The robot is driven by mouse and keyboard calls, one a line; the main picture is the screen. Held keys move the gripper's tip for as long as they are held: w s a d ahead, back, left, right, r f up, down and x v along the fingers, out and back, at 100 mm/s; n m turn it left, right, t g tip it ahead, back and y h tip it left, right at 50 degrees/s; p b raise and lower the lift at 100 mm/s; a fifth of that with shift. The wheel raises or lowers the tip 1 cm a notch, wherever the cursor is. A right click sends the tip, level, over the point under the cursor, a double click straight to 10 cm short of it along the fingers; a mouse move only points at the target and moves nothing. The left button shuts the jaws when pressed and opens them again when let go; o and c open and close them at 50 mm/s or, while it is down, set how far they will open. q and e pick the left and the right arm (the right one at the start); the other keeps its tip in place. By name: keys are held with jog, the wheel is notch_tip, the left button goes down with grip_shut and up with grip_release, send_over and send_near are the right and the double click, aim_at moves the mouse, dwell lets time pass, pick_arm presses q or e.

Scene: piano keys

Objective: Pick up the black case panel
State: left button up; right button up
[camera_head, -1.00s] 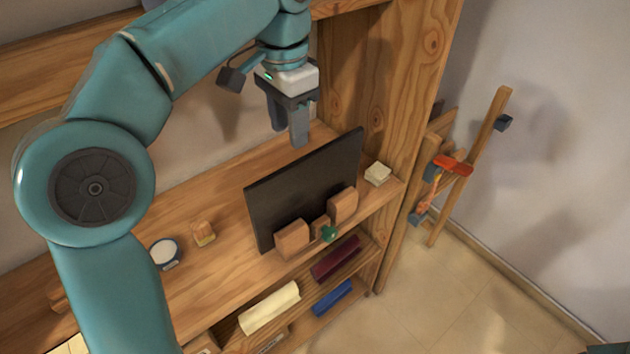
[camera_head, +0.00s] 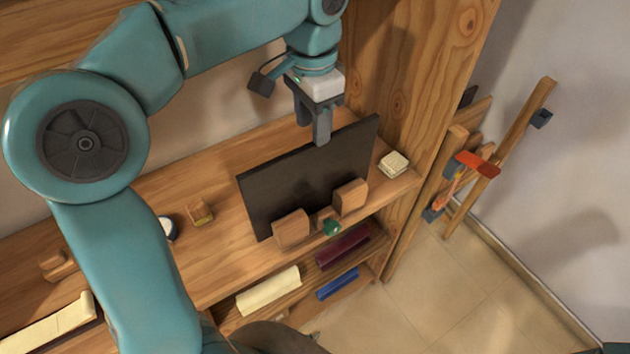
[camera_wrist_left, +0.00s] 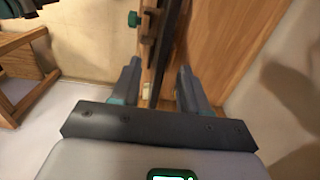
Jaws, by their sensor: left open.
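The black case panel (camera_head: 300,180) stands upright on the wooden shelf, behind two wooden blocks (camera_head: 291,229) and a green knob (camera_head: 332,226). My left gripper (camera_head: 321,138) is open and points down at the panel's top edge in the head view. In the left wrist view, the panel (camera_wrist_left: 176,40) shows as a dark narrow strip seen edge-on between the two spread fingers (camera_wrist_left: 158,80). I cannot tell whether the fingers touch it. My right gripper is not in view.
A wooden side wall (camera_head: 420,80) rises right of the panel. A pale block stack (camera_head: 393,163) and a small wooden item (camera_head: 200,211) lie on the shelf. Cream (camera_head: 268,290), dark red (camera_head: 343,245) and blue (camera_head: 338,283) rolls lie below. A wooden rack (camera_head: 500,160) stands at right.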

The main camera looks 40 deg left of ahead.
aim_at(313, 153)
pick_arm(q)
jog(key=f, duration=0.1)
jog(key=w+f, duration=0.1)
jog(key=f, duration=0.1)
jog(key=shift+a, duration=0.2)
jog(key=shift+s+f, duration=0.15)
notch_tip(313, 153, down, 5)
jog(key=shift+f, duration=0.1)
jog(key=shift+s+d+r, duration=0.15)
jog(key=shift+s+r, duration=0.05)
jog(key=shift+w, duration=0.15)
grip_shut()
dwell(0.8)
